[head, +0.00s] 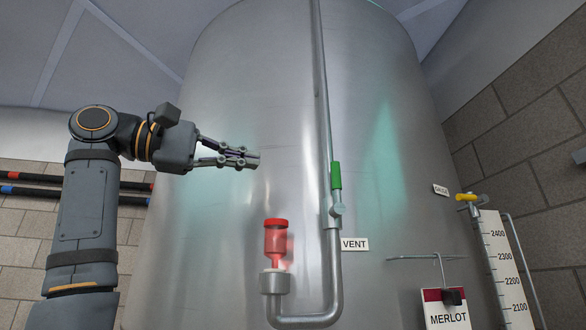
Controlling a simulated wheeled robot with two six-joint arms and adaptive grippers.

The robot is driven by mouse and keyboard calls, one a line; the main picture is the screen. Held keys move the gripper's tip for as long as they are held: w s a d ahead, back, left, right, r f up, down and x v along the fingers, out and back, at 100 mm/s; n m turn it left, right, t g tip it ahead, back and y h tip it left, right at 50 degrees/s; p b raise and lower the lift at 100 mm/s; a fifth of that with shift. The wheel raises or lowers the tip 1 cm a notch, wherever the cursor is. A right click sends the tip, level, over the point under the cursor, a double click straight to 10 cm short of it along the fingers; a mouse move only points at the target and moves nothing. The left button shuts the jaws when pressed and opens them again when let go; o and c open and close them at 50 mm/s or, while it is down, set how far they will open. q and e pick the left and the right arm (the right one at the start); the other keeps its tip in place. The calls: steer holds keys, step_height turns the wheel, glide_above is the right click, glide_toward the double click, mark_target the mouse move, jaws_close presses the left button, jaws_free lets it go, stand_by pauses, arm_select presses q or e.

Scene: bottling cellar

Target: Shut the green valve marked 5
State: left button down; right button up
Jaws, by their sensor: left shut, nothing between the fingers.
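A valve with a green lever (336,176) sits on the thin vertical pipe in front of the steel tank. The lever points up, in line with the pipe. A label reading VENT (355,244) is below it to the right; I see no 5 on or near the valve. My left gripper (254,160) is shut and empty, to the left of the green lever and a little higher in the picture, apart from it. It points right. My right gripper is out of view.
The large steel tank (230,80) fills the middle. At right are a yellow-handled valve (467,197), a level scale (505,255) and a hanging MERLOT sign (447,318).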

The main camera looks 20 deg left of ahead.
mark_target(335, 187)
arm_select(q)
steer(key=p+x, duration=0.4)
steer(key=x, duration=1)
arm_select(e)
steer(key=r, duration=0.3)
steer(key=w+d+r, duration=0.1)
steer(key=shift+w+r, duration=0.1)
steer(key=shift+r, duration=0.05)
arm_select(q)
steer(key=shift+d, duration=0.15)
